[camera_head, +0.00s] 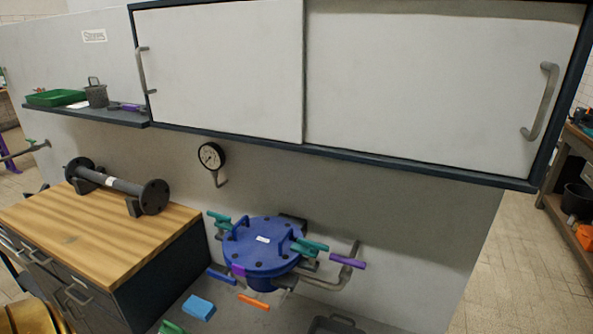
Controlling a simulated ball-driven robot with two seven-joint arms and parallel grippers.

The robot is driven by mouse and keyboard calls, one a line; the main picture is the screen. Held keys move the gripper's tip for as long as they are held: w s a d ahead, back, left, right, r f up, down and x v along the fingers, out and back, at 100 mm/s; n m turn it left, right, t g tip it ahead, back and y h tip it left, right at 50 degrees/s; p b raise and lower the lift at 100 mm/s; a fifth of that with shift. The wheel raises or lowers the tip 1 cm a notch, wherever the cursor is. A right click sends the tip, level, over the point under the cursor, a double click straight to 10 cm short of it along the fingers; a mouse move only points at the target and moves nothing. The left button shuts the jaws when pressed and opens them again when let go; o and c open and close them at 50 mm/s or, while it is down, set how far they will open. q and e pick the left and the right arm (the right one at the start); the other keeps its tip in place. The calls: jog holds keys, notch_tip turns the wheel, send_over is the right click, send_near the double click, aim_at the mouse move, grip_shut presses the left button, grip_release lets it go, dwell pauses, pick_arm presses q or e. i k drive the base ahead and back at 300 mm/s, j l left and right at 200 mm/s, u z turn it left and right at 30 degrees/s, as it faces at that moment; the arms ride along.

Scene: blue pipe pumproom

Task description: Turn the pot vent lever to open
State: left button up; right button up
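A blue round pot (262,250) with a bolted lid, lid handles and a small white label stands against the grey wall at lower centre. Several coloured levers are around it: a teal lever (219,218) at its upper left, another teal lever (311,246) at its right, a purple lever (348,262) on the pipe further right, and a blue lever (222,276) at its lower left. I cannot tell which one is the vent lever, or whether it is open. Neither of my grippers is in view.
A pressure gauge (211,156) is on the wall above left. A wooden-topped cabinet (95,235) bearing a dark flanged pipe (118,184) stands at left. A white sliding-door cabinet (420,80) overhangs the pot. A blue block (199,308) and an orange item (253,301) are in front.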

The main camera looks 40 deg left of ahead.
aim_at(222, 276)
jog(key=u, duration=1.8)
